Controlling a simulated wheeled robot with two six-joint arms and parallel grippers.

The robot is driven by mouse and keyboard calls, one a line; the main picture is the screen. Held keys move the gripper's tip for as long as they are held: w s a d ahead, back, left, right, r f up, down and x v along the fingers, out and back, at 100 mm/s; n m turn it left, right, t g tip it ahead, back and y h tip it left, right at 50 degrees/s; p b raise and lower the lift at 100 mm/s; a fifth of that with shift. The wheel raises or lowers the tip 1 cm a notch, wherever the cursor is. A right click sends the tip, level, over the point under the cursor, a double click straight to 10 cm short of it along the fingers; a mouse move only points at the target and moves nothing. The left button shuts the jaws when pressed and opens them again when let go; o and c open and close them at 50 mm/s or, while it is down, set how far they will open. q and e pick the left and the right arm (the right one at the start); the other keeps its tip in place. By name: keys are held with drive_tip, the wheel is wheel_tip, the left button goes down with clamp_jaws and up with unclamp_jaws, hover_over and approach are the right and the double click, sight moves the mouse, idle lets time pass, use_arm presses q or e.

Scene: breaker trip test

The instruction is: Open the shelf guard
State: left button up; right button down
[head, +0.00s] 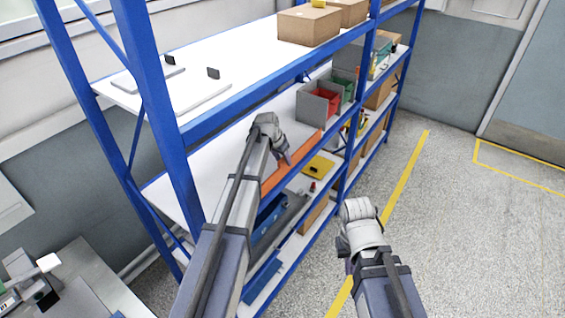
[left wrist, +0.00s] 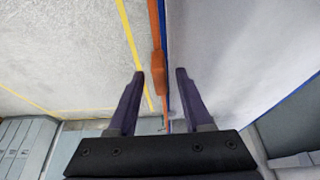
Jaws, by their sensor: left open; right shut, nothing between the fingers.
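The shelf guard (head: 301,151) is an orange bar along the front edge of the blue rack's middle shelf. In the left wrist view the guard (left wrist: 156,18) runs down from the top centre, with a thicker orange grip-like part (left wrist: 158,70) on it. My left gripper (head: 286,158) is at the guard; part of the bar is hidden behind it. Its two dark fingers (left wrist: 160,74) are open, one on each side of the thicker part in the picture. I cannot tell whether they touch it. My right gripper (head: 343,246) is shut and empty, in front of the rack over the floor.
Grey, red and green bins (head: 325,96) stand on the middle shelf, right of my left gripper. Cardboard boxes (head: 309,25) sit on the top shelf. A yellow item (head: 319,166) lies on the lower shelf. The floor (head: 470,230) to the right is clear.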

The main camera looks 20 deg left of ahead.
use_arm(q)
clamp_jaws()
idle(0.5)
idle(1.0)
